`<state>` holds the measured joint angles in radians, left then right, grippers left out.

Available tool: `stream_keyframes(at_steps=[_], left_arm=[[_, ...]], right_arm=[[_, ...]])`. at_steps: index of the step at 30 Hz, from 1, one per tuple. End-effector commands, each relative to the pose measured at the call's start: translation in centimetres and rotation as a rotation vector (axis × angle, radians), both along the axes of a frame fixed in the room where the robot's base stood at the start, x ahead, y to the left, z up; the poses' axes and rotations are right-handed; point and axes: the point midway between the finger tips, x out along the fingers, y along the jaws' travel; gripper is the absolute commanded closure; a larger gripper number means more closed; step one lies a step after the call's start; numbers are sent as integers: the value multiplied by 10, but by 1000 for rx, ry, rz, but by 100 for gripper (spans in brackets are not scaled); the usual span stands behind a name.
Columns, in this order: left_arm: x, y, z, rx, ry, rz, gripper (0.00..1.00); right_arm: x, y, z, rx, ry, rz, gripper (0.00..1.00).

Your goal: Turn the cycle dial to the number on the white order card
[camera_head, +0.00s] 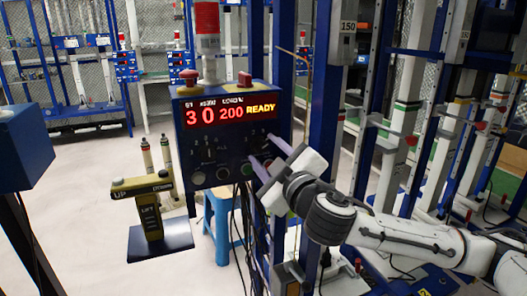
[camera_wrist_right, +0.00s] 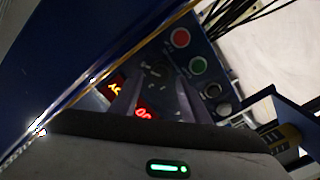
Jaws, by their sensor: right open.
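The blue control box (camera_head: 232,140) stands left of centre in the head view. Its red display reads 30, 200 and yellow READY. Dark dial-like controls sit below the display, but their markings are too small to read. My right gripper (camera_head: 260,147) reaches in from the right, open, with its two fingers at the right part of the panel face. In the right wrist view, a dark round dial (camera_wrist_right: 155,72) shows between the fingers; I cannot tell whether they touch it. I cannot make out a white order card. My left gripper is not in view.
Red and green buttons (camera_wrist_right: 199,66) sit on the panel beside the fingers. A yellow-and-black lift pedestal (camera_head: 147,205) stands left of the box, and a blue stool (camera_head: 222,225) below it. Blue posts and racks crowd the right. The pale floor at left is mostly clear.

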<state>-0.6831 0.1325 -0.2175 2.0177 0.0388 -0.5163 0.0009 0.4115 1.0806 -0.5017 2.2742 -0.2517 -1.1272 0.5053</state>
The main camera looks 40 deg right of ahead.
Motion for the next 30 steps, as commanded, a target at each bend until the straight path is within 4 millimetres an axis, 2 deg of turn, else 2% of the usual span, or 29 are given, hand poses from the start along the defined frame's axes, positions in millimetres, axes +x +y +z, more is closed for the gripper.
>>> stream_keyframes(at_steps=[6,14,15,17,22,30], left_arm=[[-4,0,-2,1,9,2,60],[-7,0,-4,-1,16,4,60],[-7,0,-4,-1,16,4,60],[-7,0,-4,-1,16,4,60],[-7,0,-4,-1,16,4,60],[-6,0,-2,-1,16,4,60]], right_arm=[[17,-4,0,0,0,1,58],[19,-4,-1,-1,1,2,58],[19,-4,-1,-1,0,1,60],[19,-4,-1,-1,1,1,70],[19,-4,-1,-1,1,1,98],[18,-4,0,-23,7,1,99]])
